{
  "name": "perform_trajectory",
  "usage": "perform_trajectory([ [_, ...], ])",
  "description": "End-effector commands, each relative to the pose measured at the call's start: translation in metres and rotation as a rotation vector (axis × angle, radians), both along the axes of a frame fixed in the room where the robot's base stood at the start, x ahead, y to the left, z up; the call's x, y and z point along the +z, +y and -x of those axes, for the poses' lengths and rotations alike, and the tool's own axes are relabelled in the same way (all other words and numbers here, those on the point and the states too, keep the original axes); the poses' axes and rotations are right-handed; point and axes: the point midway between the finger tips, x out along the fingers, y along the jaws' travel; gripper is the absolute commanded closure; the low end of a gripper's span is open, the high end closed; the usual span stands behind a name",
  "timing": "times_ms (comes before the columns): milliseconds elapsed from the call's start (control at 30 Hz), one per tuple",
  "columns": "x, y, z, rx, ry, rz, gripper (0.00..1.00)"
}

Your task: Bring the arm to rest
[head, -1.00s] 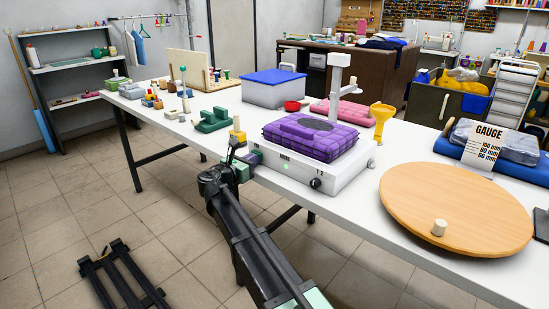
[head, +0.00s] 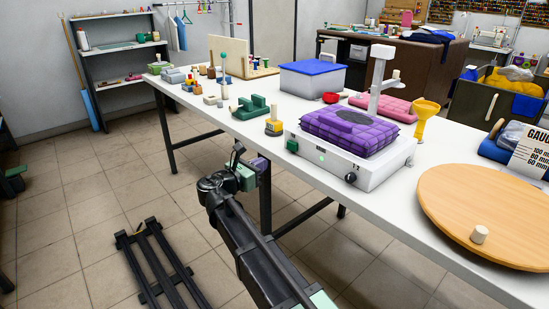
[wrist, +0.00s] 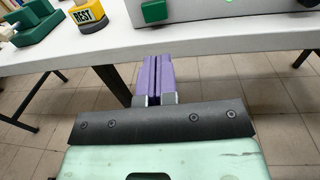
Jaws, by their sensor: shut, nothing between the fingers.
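My gripper (head: 264,167) has purple fingers and is at the table's front edge, below and in front of the yellow block. The wrist view shows its fingers (wrist: 154,75) side by side, shut with nothing between them, pointing toward the white table's edge (wrist: 200,46). The yellow block (head: 273,127) has a dark base and stands on the table left of the scale. In the wrist view the block (wrist: 88,15) carries the word REST. The rest of my arm reaches up from the lower middle of the head view.
A white scale (head: 345,166) bears a purple bagged comforter (head: 349,130). A round wooden board (head: 480,205) is at right. A green tool (head: 253,107) and a blue-lidded bin (head: 312,85) stand farther back. A black rack (head: 155,260) lies on the floor at left; tiles around it are clear.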

Motion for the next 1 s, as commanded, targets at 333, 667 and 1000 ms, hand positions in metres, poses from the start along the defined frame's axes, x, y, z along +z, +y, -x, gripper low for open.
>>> perform_trajectory([
  [333, 0.0, 0.012, 0.011, 0.0, 0.0, 0.0, 1.0],
  [667, -0.016, 0.008, 0.018, -0.035, -0.152, -0.268, 1.0],
  [1000, -0.15, -0.087, 0.16, -0.96, -0.539, -1.463, 1.0],
])
